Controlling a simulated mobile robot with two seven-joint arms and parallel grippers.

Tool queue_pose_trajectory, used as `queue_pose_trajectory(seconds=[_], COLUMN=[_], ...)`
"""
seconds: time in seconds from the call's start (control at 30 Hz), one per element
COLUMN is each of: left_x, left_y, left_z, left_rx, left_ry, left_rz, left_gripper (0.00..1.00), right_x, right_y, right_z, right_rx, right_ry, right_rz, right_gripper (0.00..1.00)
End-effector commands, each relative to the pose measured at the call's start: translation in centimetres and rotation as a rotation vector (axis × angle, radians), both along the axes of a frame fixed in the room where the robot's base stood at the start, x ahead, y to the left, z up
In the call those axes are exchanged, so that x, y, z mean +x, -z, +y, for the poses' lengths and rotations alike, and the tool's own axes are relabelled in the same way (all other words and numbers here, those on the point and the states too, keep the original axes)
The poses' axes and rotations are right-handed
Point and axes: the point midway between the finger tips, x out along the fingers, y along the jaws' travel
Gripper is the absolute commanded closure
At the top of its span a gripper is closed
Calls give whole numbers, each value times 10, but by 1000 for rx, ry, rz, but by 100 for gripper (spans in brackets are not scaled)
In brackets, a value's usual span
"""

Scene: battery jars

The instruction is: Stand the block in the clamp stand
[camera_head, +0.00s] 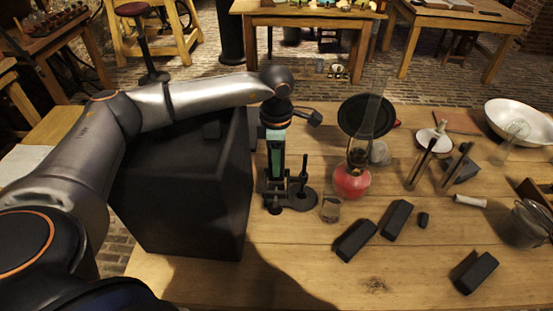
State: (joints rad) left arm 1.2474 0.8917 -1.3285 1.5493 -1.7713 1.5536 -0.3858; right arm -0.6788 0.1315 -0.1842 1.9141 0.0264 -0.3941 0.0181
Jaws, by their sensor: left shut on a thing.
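My left gripper (276,165) reaches down from above at the middle of the table and is shut. A slim piece with a pale green face shows between its dark fingers, upright; I cannot tell whether this is the block or part of the gripper. The clamp stand (299,196), with a dark base and a short upright rod, stands right at the gripper's lower end. Whether the held thing touches the stand is hidden. Several dark blocks lie on the table: one in front (356,240), one beside it (397,220), one at the lower right (475,272). My right gripper is out of view.
A red oil lamp (352,182) with a tall glass chimney and a small glass (331,208) stand close right of the stand. A large dark box shape (190,200) is close on the left. A white bowl (518,118) is far right. The table's front middle is clear.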

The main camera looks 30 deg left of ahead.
Motion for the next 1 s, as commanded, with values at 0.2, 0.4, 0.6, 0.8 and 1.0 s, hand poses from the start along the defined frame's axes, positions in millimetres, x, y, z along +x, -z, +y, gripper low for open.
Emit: queue_pose_trajectory(seconds=[0.2, 0.4, 0.6, 0.8, 1.0], left_x=[1, 1, 1, 1, 1], left_y=[6, 11, 16, 21, 26], left_z=[0, 0, 0, 0, 0], left_rx=[-1, -1, -1, -1, -1], left_ry=[0, 0, 0, 0, 0], left_rz=[-2, -2, -3, -3, -2], left_gripper=[100, 100, 100, 100, 100], right_x=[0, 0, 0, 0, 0], right_y=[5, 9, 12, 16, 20], right_z=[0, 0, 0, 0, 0], right_rx=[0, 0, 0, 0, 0], right_ry=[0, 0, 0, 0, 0], right_rz=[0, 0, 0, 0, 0], right_gripper=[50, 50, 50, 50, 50])
